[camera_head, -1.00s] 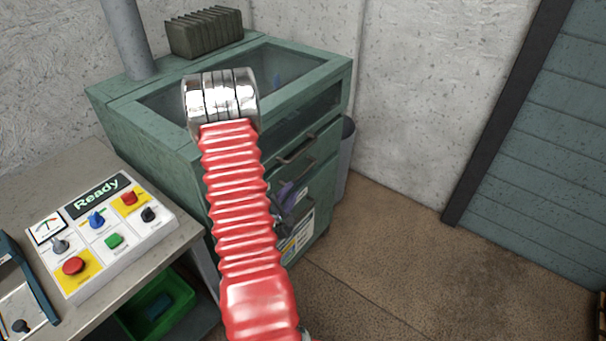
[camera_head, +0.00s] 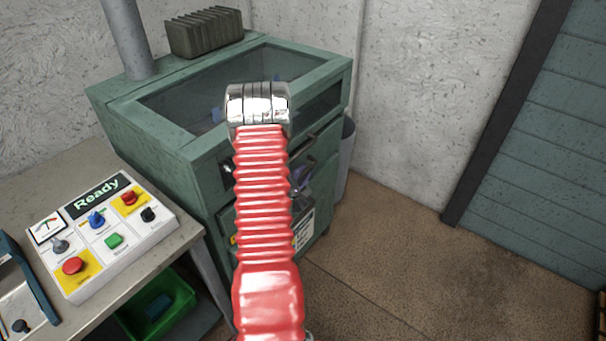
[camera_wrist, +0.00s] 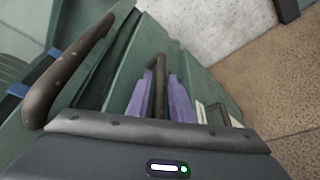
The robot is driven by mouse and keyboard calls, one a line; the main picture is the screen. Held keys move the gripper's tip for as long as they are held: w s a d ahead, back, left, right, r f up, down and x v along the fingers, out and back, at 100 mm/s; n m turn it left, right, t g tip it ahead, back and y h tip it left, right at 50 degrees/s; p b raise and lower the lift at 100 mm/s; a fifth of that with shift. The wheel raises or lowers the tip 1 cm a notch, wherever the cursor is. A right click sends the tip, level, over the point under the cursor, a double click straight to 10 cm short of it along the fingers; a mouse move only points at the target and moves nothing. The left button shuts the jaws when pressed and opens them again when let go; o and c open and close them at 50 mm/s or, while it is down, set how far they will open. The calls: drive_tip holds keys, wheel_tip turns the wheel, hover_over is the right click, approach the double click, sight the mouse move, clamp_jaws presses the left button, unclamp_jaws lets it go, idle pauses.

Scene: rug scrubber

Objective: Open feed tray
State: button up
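The green machine (camera_head: 195,170) stands against the wall, with a glass-topped box above and handled fronts below. No label marks which part is the feed tray. In the wrist view, a large dark handle (camera_wrist: 65,75) is near on the left. A second dark handle (camera_wrist: 159,80) appears between the two purple fingers of my gripper (camera_wrist: 160,92). The fingers are apart, one on each side of it; I cannot tell whether they touch it or how deep it sits. A smaller handle (camera_wrist: 221,114) is further right.
A control panel (camera_head: 103,235) reading "Ready" sits on the table (camera_head: 30,190) at left. A green bin (camera_head: 158,305) is below. A grey cylinder (camera_head: 346,160) stands beside the machine's right side. The brown floor (camera_head: 420,270) at right is clear.

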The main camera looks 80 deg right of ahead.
drive_tip(key=shift+d, duration=0.25)
drive_tip(key=shift+c, duration=0.6)
clamp_jaws()
drive_tip(key=shift+s+a, duration=0.1)
drive_tip(key=shift+a, duration=0.05)
